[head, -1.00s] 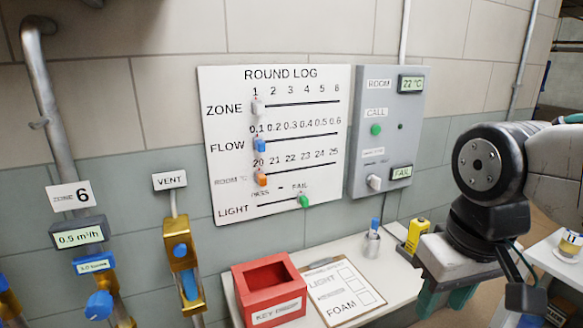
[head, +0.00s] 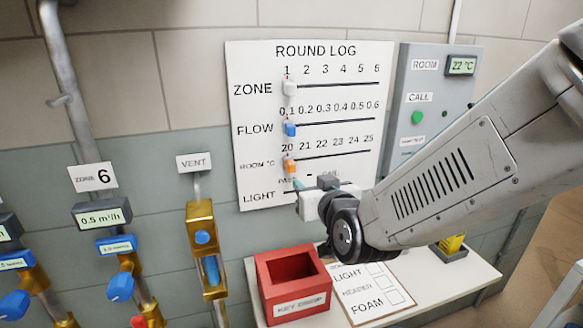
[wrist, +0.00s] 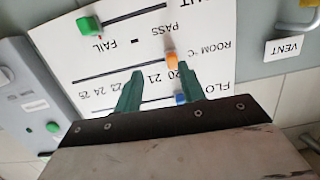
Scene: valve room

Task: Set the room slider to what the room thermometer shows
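The room thermometer (head: 461,66) at the top of the grey panel reads 22 °C. The orange room slider (head: 290,165) on the white round log board (head: 246,110) stands at the 20 end of its 20-to-25 scale. In the wrist view the picture is upside down, and the orange slider (wrist: 171,58) shows just beyond the fingertips, nearer the right finger. My gripper (head: 298,186) is in front of the board, just below the room row; its two teal fingers (wrist: 160,70) are apart with nothing between them. Whether they touch the board I cannot tell.
The white zone slider (head: 289,88) and blue flow slider (head: 290,129) stand at their left ends above. The green light slider (wrist: 90,25) is at FAIL, hidden in the head view. A red key box (head: 293,284) and clipboard (head: 400,297) lie on the shelf below.

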